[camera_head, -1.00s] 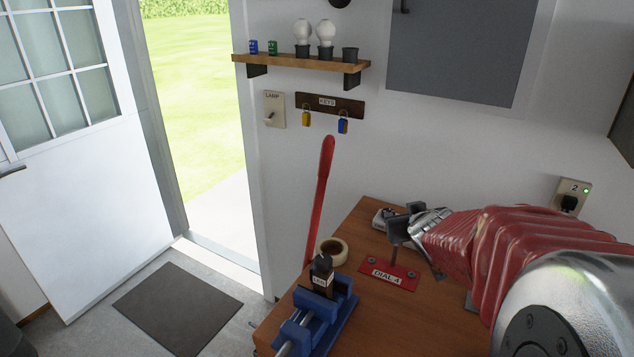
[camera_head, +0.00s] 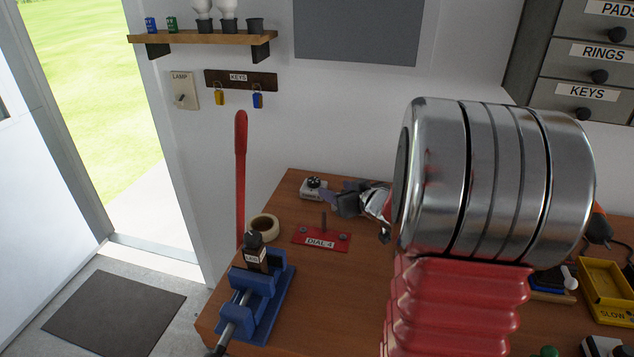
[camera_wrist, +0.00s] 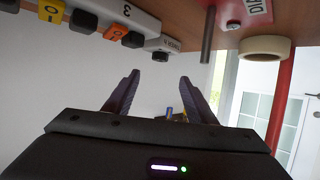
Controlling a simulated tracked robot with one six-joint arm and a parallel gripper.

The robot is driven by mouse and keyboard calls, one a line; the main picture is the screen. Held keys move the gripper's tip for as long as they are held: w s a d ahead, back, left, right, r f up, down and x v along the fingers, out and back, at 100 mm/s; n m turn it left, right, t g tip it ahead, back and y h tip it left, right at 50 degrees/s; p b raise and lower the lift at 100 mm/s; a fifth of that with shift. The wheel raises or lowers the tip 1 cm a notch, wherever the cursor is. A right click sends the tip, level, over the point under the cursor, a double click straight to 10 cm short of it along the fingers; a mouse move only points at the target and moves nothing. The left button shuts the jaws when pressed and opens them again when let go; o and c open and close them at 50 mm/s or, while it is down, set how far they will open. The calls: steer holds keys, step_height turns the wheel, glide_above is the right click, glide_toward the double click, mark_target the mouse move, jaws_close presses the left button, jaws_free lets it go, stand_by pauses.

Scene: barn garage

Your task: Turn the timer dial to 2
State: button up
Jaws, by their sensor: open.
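A small white box with a round black knob (camera_head: 314,183) stands at the back left of the wooden bench; the lettering on its front is too small to read. What looks like the same box (camera_wrist: 163,43) hangs in the tilted, inverted wrist view, with its black knob below it. I cannot read where the knob points. My gripper (camera_head: 334,200) is just right of this box, its dark fingers pointing left. In the wrist view my gripper (camera_wrist: 160,77) is open with nothing between its fingers, and the knob appears just beyond the tips.
A red plate labelled DIAL 4 (camera_head: 320,240) with an upright rod stands in front of my gripper. A numbered switch strip (camera_wrist: 120,12) shows in the wrist view.

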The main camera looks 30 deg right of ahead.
mark_target(315, 180)
steer(key=shift+w, duration=0.15)
steer(key=shift+x, duration=6.8)
steer(key=c, duration=1)
